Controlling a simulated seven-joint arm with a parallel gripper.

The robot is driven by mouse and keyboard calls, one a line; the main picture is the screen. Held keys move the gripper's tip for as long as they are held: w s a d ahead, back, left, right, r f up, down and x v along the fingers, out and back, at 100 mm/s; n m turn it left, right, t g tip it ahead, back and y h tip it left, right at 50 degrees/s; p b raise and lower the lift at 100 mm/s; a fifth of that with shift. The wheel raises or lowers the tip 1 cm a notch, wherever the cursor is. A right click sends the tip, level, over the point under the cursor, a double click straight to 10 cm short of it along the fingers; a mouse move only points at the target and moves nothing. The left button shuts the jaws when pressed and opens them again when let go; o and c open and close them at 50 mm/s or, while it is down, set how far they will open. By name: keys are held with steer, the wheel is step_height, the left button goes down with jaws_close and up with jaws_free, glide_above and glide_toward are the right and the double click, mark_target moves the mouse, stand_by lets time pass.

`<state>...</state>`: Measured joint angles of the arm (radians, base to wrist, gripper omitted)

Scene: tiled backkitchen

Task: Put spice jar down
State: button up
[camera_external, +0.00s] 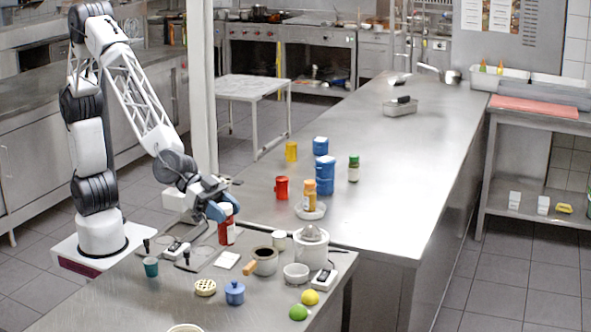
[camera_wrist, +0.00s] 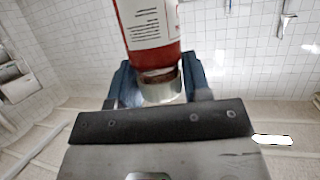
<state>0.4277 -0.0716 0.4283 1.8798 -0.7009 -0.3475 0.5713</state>
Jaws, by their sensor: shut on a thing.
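A red spice jar with a white label (camera_external: 228,234) is held upright or nearly so at the near counter's back edge. My gripper (camera_external: 224,211) is shut on its upper part. I cannot tell whether its base touches the counter. In the wrist view the jar (camera_wrist: 150,32) fills the top middle, its pale end between the blue fingers of my gripper (camera_wrist: 160,84). Its far end is out of that view.
The long steel counter (camera_external: 410,190) has wide bare room.

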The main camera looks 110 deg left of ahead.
steer(key=s+d+m+g+h, duration=0.1)
steer(key=s+d, duration=0.4)
steer(key=d, duration=0.3)
steer(key=s+d+m+h, duration=0.1)
steer(key=s+d+h, duration=0.1)
steer(key=s+d, duration=0.5)
steer(key=shift+w+d+f, duration=0.25)
steer(key=shift+w+f, duration=0.05)
steer(key=shift+f, duration=0.55)
steer(key=shift+w+d+f, duration=0.25)
steer(key=shift+w+f, duration=0.05)
steer(key=shift+f, duration=0.6)
steer(key=shift+w+d+f, duration=0.25)
steer(key=shift+w+f, duration=0.05)
steer(key=shift+f, duration=0.55)
step_height(320, 180, down, 6)
steer(key=shift+f, duration=0.2)
steer(key=shift+f, duration=1.75)
steer(key=shift+f, duration=0.1)
steer(key=o, duration=1)
steer(key=shift+s, duration=0.1)
